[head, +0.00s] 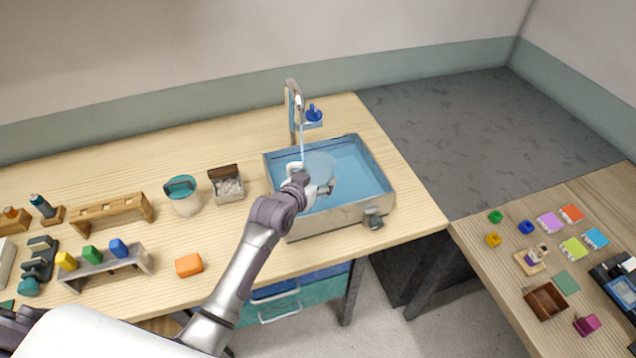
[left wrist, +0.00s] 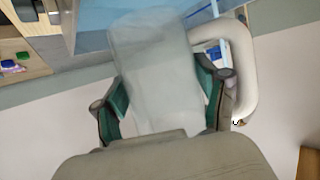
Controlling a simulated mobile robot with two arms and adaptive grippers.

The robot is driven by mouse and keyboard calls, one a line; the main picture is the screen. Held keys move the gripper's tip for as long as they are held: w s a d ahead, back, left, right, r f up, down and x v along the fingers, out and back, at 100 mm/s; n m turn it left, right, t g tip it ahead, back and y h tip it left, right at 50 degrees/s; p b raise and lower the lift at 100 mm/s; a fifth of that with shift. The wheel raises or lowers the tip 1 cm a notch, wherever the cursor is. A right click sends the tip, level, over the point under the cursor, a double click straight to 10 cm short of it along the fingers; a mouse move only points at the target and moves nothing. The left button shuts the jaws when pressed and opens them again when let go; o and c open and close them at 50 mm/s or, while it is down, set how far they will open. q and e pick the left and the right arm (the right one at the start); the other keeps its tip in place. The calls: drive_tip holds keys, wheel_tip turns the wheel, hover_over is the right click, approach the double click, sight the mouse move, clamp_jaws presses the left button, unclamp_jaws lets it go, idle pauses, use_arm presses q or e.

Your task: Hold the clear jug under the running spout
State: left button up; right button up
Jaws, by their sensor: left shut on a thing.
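The clear jug (head: 321,164) is over the sink basin (head: 372,207), its body see-through and faint. My left gripper (head: 318,190) is shut on the jug; in the left wrist view its teal fingers stand on both sides of the pale jug (left wrist: 155,65). A white curved handle (left wrist: 242,70) shows beside it. The spout (head: 293,98) stands behind the basin, and a thin pale-blue stream (head: 302,140) falls from it to the left side of the jug. I cannot tell whether the stream enters the jug's mouth. My right gripper is not in view.
A blue knob (head: 313,112) sits beside the spout. Left of the basin are an open small box (head: 228,187), a teal-lidded pot (head: 184,196) and an orange block (head: 189,265). A second table (head: 489,278) with small coloured items stands right, across a gap.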

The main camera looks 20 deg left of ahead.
use_arm(q)
drive_tip(key=w+a+b, duration=0.8)
drive_tip(key=w+b, duration=0.1)
drive_tip(key=w, duration=0.3)
drive_tip(key=shift+f+b, duration=0.3)
drive_tip(key=shift+f, duration=0.1)
idle(2.8)
drive_tip(key=s+d+p, duration=0.2)
drive_tip(key=s+p, duration=0.1)
drive_tip(key=s+d+p, duration=0.3)
drive_tip(key=s+p, duration=0.1)
drive_tip(key=s+d+p, duration=0.2)
drive_tip(key=s+p, duration=0.2)
drive_tip(key=shift+d+r, duration=0.15)
drive_tip(key=shift+r, duration=0.05)
drive_tip(key=shift+s+d+f+p, duration=0.1)
drive_tip(key=shift+s+d+p, duration=0.15)
drive_tip(key=shift+s+p, duration=0.1)
drive_tip(key=shift+f, duration=0.1)
